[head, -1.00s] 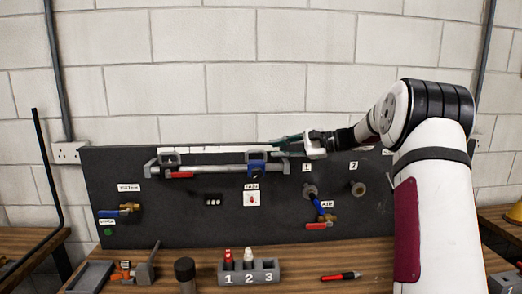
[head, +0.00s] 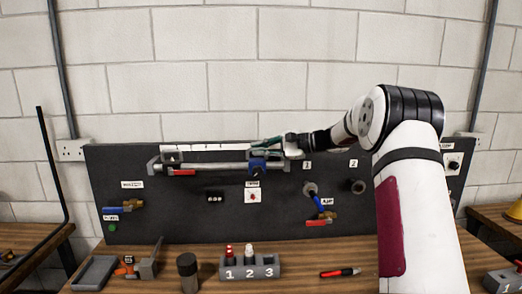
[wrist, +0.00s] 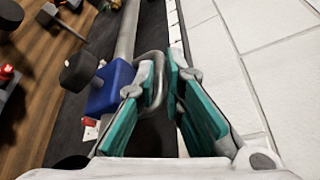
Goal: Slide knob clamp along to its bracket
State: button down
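The knob clamp is a blue block (head: 257,168) on a horizontal grey rail (head: 215,167) along the upper board. In the wrist view the blue block (wrist: 112,88) carries a black knob (wrist: 78,70) and a grey loop handle (wrist: 158,62). A grey end bracket (head: 153,168) holds the rail's left end; the right end is partly hidden by my gripper. My gripper (head: 264,143) is just above the blue block. In the wrist view its teal fingers (wrist: 162,72) are apart, with part of the loop between them; firm contact is not clear.
Valves with blue and red levers (head: 322,208) project from the lower board. A numbered marker holder (head: 250,270), a dark cylinder (head: 187,268) and a red pen (head: 340,274) are on the bench.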

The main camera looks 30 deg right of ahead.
jog(key=shift+s+d+b, duration=0.2)
jog(key=shift+s+d, duration=0.15)
jog(key=shift+d, duration=0.55)
jog(key=shift+s+d+b, duration=0.15)
jog(key=shift+s+d, duration=0.25)
jog(key=shift+d, duration=0.5)
jog(key=shift+s+d+b, duration=0.2)
jog(key=shift+s+d, duration=0.15)
jog(key=shift+d, duration=0.55)
jog(key=c, duration=2)
grip_release()
jog(key=shift+o, duration=0.2)
jog(key=shift+s+d, duration=0.1)
jog(key=v, duration=1.2)
